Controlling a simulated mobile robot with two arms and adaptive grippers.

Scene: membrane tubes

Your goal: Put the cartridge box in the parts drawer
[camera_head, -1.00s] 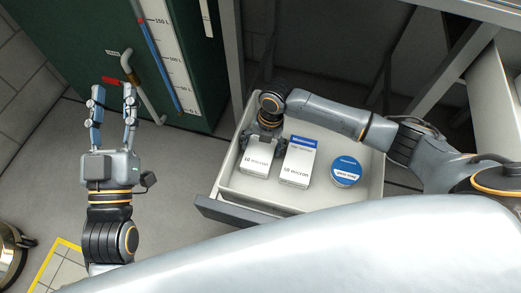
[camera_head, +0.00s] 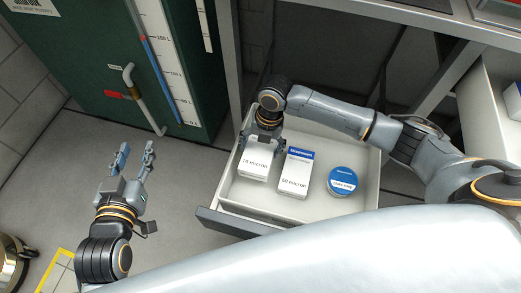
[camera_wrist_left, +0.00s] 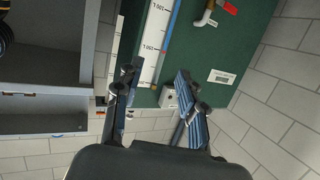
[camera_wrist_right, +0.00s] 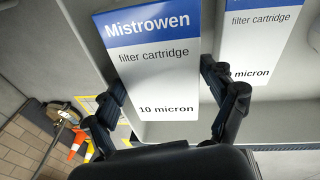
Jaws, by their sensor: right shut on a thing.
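The parts drawer (camera_head: 218,222) is pulled open and seen from above. A white and blue box marked "10 micron" (camera_head: 254,160) stands in its left part, and it shows large in the right wrist view (camera_wrist_right: 152,62). My right gripper (camera_head: 264,138) reaches in from above and is shut on this box, its fingers on either side. A second box marked "50 micron" (camera_head: 296,174) stands just to the right in the drawer. My left gripper (camera_head: 136,152) is open and empty, left of the drawer, with its open fingers also in the left wrist view (camera_wrist_left: 160,100).
A round tin with a blue lid (camera_head: 343,181) stands in the drawer's right part. A green cabinet (camera_head: 95,60) with a level scale and a bent pipe (camera_head: 142,98) stands behind at the left.

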